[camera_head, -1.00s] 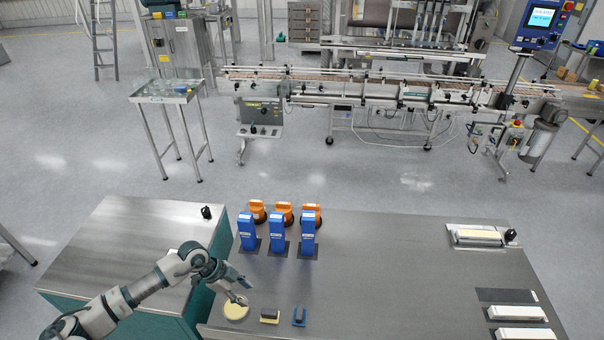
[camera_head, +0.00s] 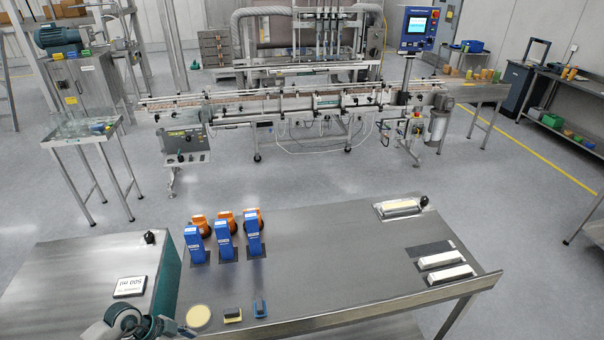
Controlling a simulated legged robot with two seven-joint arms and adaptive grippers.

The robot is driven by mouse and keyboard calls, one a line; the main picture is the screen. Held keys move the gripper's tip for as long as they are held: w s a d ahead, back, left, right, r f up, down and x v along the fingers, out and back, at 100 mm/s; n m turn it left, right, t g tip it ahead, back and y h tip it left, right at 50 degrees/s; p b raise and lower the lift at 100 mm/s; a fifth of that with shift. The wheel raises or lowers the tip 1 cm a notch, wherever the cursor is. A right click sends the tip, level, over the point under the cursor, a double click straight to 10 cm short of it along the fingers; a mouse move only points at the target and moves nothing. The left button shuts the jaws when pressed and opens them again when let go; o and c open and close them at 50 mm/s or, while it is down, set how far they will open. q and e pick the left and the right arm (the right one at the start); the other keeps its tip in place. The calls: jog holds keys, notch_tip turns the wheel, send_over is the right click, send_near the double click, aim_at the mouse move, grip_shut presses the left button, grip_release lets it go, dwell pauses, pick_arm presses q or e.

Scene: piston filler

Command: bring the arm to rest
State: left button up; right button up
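My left arm comes in at the bottom left, low in front of the steel cabinet top (camera_head: 60,270). My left gripper (camera_head: 178,328) is at the lower picture edge, just left of a round pale-yellow disc (camera_head: 198,316) on the table. It appears apart from the disc and nothing shows in it. Its fingers are small and partly cut off, so I cannot tell whether they are open. My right gripper is not in view.
The steel table (camera_head: 330,260) holds blue dispensers (camera_head: 224,240), orange items (camera_head: 227,217), a yellow-and-dark block (camera_head: 232,315), a blue block (camera_head: 260,307) and white bars (camera_head: 442,260). A sign (camera_head: 130,286) lies on the cabinet. A conveyor (camera_head: 300,102) stands beyond open floor.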

pick_arm(q)
jog(key=w+d+r+n+t+h, duration=0.1)
jog(key=w+d+r+t+h, duration=0.1)
jog(key=d+r+t+h, duration=0.45)
jog(key=w+d+r+t+h, duration=0.2)
jog(key=d+r+t, duration=0.15)
jog(key=d, duration=0.55)
jog(key=w+a+f+n+t+y, duration=0.2)
jog(key=a+n+t+y, duration=0.45)
jog(key=n+y, duration=0.55)
jog(key=s+a+f+n+g+y, duration=0.25)
jog(key=s+f+g+y, duration=0.3)
jog(key=f, duration=0.35)
jog(key=s+d+f+m+g+h, duration=0.1)
jog(key=s+d+f+g+h, duration=0.15)
jog(key=s+f+g, duration=0.45)
jog(key=s+d+f+m+g+h, duration=0.1)
jog(key=s+d+f+g, duration=0.15)
jog(key=s, duration=0.85)
notch_tip(320, 180, down, 27)
jog(key=s+g, duration=0.1)
jog(key=s, duration=0.1)
jog(key=s+a+f+g+b, duration=0.1)
jog(key=s+a+f, duration=0.1)
jog(key=s+f, duration=1.5)
jog(key=shift+a, duration=0.35)
